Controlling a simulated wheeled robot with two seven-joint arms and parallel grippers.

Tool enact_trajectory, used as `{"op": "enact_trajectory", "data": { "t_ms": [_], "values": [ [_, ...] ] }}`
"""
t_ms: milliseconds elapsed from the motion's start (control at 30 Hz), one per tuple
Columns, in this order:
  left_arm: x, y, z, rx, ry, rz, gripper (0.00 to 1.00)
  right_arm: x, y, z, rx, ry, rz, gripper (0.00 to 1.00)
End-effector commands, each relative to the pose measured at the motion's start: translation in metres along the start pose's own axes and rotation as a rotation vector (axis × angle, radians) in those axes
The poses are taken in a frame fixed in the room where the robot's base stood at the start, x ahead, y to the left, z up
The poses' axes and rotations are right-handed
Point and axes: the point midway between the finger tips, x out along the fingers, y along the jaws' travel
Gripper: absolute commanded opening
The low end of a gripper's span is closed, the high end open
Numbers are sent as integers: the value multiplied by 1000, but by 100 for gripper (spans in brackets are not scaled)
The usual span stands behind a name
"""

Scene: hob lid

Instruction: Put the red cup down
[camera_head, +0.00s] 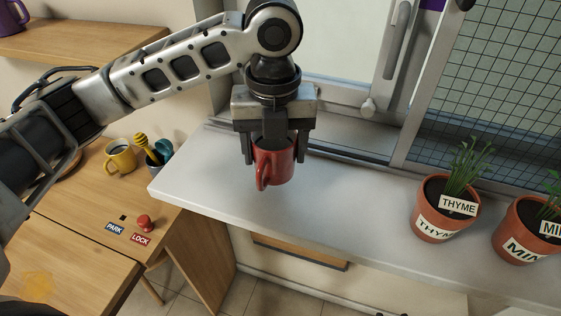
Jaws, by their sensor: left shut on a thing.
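A red cup (274,165) is in my left gripper (276,155), over the grey windowsill (335,205). The gripper points down and is shut on the cup, with the fingers at its sides. The cup is about upright, its handle toward the lower left. I cannot tell whether its base touches the sill or hangs a little above it. My right gripper does not show.
A thyme pot (440,210) and a second herb pot (525,230) stand on the sill at right. The wooden desk (75,225) at left holds a yellow mug (120,157), a utensil holder (155,158) and a red knob (144,222). The sill between cup and thyme pot is clear.

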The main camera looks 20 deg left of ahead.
Motion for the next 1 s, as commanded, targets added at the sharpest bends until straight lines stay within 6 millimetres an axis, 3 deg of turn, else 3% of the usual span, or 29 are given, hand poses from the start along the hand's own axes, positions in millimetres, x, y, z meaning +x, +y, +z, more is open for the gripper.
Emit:
{"op": "enact_trajectory", "data": {
  "t_ms": [167,400,733,767,833,1000],
  "values": [
    [11,-9,1,1,1,1,36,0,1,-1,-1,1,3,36],
    [41,-9,1,1,0,0,36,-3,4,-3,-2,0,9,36],
    [44,-9,2,1,-1,0,36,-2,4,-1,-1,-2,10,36],
    [45,-9,2,1,-1,0,67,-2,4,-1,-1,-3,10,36],
    [45,-9,2,1,-1,0,86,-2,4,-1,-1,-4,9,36],
    [44,-9,2,0,-1,0,86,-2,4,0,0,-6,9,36]
  ]
}}
